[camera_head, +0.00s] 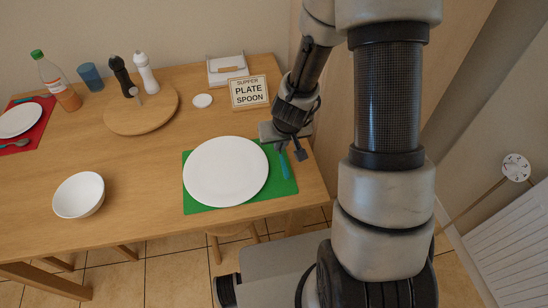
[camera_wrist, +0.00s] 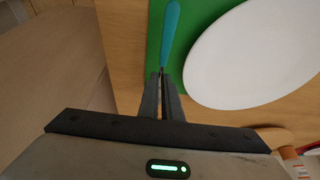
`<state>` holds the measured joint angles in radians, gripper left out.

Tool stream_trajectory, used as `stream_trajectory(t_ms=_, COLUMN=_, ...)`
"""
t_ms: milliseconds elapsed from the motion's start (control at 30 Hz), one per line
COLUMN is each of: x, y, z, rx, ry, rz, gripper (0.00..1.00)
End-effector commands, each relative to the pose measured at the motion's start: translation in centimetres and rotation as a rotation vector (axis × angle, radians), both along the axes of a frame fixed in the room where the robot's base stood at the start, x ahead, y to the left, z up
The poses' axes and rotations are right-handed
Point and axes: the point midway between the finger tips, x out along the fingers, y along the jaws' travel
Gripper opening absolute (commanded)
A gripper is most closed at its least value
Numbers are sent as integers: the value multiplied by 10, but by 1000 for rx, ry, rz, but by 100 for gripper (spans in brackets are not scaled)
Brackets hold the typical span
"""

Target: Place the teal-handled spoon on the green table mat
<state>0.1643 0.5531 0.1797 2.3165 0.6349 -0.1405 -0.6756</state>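A teal-handled utensil (camera_head: 285,166) shows on the right side of the green table mat (camera_head: 199,206), beside the white plate (camera_head: 226,172). Only its handle is clear; its other end is hidden at my gripper, so I cannot tell its shape. My gripper (camera_head: 290,151) is low at the mat's far right corner, at the handle's far end. In the wrist view, the teal handle (camera_wrist: 170,32) lies over the green mat (camera_wrist: 153,40), left of the plate. The fingers (camera_wrist: 162,78) stand close together in line with the handle. I cannot tell whether they press on it.
A sign (camera_head: 249,91) reading "SUPPER PLATE SPOON" stands behind the mat. A white bowl (camera_head: 79,195), a round wooden board (camera_head: 141,117) with two mills, a bottle (camera_head: 56,82), a blue cup (camera_head: 91,77) and a red mat (camera_head: 37,138) are further left. The table's middle is clear.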

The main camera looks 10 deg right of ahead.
Motion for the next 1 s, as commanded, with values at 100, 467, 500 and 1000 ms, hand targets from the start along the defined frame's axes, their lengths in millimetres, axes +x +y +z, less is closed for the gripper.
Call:
stream_trajectory(t_ms=100, x=0, y=0, z=-9, rx=0, ry=1, rz=0, gripper=0)
stream_trajectory(t_ms=467, x=0, y=0, z=-40, rx=0, ry=-2, rz=1, gripper=0)
stream_trajectory(t_ms=500, x=0, y=0, z=-40, rx=0, ry=-2, rz=1, gripper=0)
stream_trajectory(t_ms=1000, x=0, y=0, z=-40, rx=0, ry=-1, rz=1, gripper=23)
